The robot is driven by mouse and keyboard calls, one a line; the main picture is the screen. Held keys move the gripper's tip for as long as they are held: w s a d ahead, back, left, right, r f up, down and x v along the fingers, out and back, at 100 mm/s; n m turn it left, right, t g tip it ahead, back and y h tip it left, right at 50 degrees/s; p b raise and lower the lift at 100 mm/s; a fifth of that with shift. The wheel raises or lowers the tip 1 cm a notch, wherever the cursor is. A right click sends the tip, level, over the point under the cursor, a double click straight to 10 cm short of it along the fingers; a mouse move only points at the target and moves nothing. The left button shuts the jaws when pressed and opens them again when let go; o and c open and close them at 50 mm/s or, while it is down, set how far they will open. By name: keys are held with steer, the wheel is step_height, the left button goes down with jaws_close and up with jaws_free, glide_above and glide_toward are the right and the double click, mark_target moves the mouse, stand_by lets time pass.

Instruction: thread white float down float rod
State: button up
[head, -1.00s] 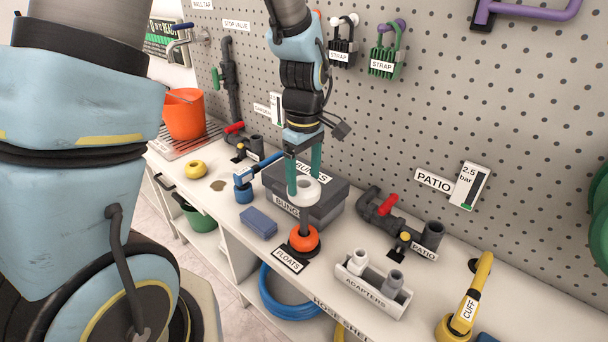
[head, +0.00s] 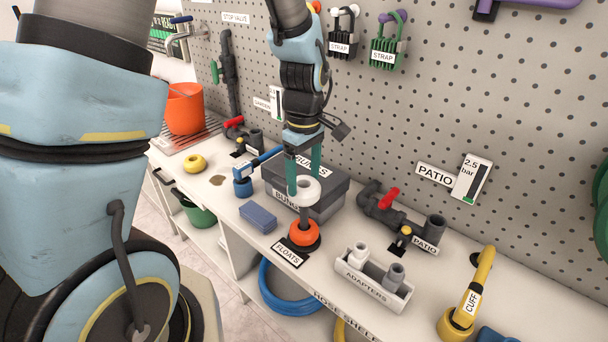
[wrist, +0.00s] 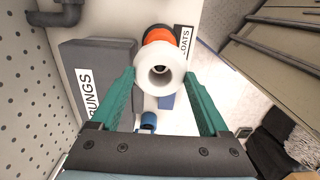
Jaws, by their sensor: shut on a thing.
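The white float (head: 306,189) is a thick ring held between the green fingers of my gripper (head: 304,180). It sits directly over the grey float rod (head: 305,213), well above the orange float (head: 304,235) at the rod's foot. In the wrist view the white float (wrist: 160,76) lies between the fingertips, with the orange float (wrist: 158,37) partly hidden behind it. Something small shows inside its dark hole; I cannot tell whether the rod's tip is in it. A yellow float (head: 194,163) lies on the shelf, away to the left.
A grey bungs box (head: 330,195) stands close behind the rod. A blue block (head: 258,217) lies to the left, and an adapters tray (head: 372,288) stands to the right. The floats label (head: 288,253) is in front of the rod. A pipe with a red handle (head: 388,199) stands behind the tray.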

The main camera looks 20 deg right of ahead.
mark_target(304, 202)
steer(key=shift+f+b, duration=2.5)
steer(key=shift+f, duration=1.5)
steer(key=o, duration=1.4)
steer(key=shift+r, duration=0.1)
steer(key=shift+r, duration=0.1)
step_height(304, 202, up, 5)
steer(key=p, duration=0.4)
steer(key=shift+p, duration=0.35)
